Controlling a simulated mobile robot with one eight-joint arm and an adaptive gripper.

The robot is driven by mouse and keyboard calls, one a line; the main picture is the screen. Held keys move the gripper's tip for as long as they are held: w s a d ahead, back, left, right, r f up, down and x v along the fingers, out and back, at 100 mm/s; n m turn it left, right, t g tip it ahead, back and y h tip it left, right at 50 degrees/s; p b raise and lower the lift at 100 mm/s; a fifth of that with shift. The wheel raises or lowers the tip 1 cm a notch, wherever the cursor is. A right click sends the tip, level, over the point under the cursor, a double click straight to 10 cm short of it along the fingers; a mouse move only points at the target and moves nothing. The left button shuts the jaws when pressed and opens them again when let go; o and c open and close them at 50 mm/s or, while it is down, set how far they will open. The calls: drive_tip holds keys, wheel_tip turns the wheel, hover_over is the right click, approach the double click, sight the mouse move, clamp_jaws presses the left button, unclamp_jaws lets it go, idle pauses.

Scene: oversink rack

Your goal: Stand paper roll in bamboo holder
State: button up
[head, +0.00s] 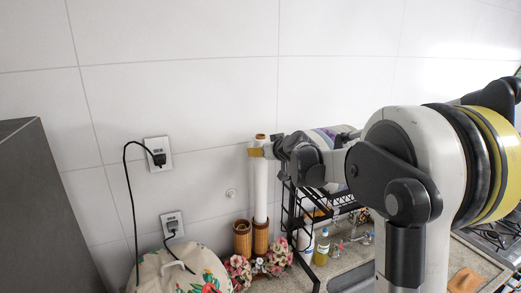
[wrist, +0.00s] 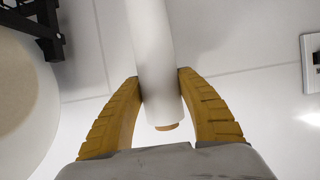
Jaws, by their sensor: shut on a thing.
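The white paper roll (head: 261,190) stands upright and long in the head view, with a tan core at its top. My gripper (head: 257,151) is shut on it near the top end. In the wrist view, the yellow fingers (wrist: 160,84) press on both sides of the roll (wrist: 154,45), whose tan-cored end shows between them. The bamboo holder (head: 242,239) has two brown cups side by side. The roll's lower end meets the mouth of the right cup (head: 261,237); I cannot tell how deep it sits. The roll's bottom is hidden.
A black wire rack (head: 292,218) stands close on the right, over the sink. Bottles (head: 322,247) stand under it. Pink flowers (head: 238,270) are in front of the holder. A floral cloth cover (head: 155,272) and black cords (head: 127,190) are on the left. The tiled wall is close behind.

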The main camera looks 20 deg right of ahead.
sight(264, 197)
drive_tip(key=shift+f+b, duration=7)
drive_tip(key=shift+f, duration=2.5)
drive_tip(key=o, duration=1.4)
drive_tip(key=shift+o, duration=0.2)
